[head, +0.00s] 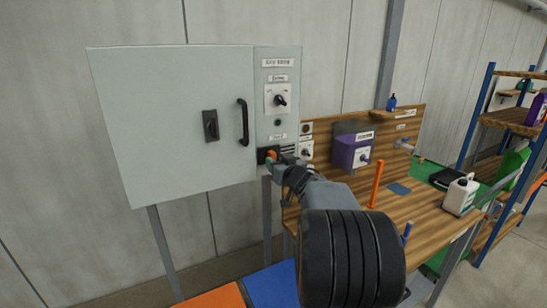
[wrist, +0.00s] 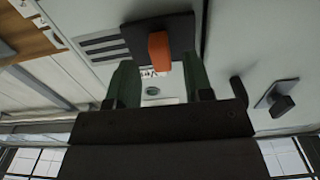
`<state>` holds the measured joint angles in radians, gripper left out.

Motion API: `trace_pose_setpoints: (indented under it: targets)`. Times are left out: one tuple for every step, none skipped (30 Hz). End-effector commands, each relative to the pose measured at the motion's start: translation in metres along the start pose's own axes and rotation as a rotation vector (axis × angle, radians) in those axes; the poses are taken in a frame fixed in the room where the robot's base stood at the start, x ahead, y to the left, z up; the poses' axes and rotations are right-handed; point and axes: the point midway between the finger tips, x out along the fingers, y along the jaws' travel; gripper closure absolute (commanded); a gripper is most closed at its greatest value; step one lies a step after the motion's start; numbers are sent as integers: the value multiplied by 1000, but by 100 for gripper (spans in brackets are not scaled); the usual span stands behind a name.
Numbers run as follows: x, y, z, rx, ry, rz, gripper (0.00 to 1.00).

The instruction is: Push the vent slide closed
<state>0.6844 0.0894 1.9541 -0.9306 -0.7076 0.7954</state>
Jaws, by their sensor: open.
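The vent slide is a black plate (wrist: 188,32) with an orange tab (wrist: 159,52) on the pale grey panel. In the head view the orange tab (head: 271,154) shows low on the narrow panel right of the big cabinet door. Dark vent slots (wrist: 101,44) show uncovered beside the plate; in the head view they lie to its right. My gripper (wrist: 160,72) is open, with one finger on each side of the tab's line in the wrist view. In the head view my gripper (head: 281,164) is close to the slide and partly hides it. I cannot tell whether it touches the tab.
A rotary switch (head: 280,100) sits above the vent. The cabinet door has a black handle (head: 243,122) and a black knob (head: 210,125). Right of the panel are a purple box (head: 347,153), a wooden bench (head: 430,212), an orange upright rod (head: 376,185) and a white jug (head: 461,194).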

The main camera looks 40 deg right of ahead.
Motion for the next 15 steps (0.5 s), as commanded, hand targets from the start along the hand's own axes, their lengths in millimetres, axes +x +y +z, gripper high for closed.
trace_pose_setpoints:
  targets:
    - [8, -1, -1, 2, -1, -2, 53]
    - [11, -1, -1, 1, -1, -2, 53]
    - [15, 0, -1, 0, 0, -2, 53]
    - [18, 0, -1, 0, 0, -2, 53]
    - [20, 0, -1, 0, 0, -1, 53]
    - [23, 0, -1, 0, 0, -1, 53]
    - [25, 0, -1, 1, 0, -1, 53]
    - [27, 0, 0, 1, 0, -1, 53]
    - [28, 0, 0, 1, 0, -1, 53]
    - [29, 0, 0, 0, 0, 0, 53]
    - [30, 0, 0, 0, 0, 0, 53]
    - [30, 0, 0, 0, 0, 0, 53]
    - [30, 0, 0, 0, 0, 0, 53]
    - [31, 0, 0, 0, 0, 0, 53]
    - [31, 0, 0, 0, 0, 0, 53]
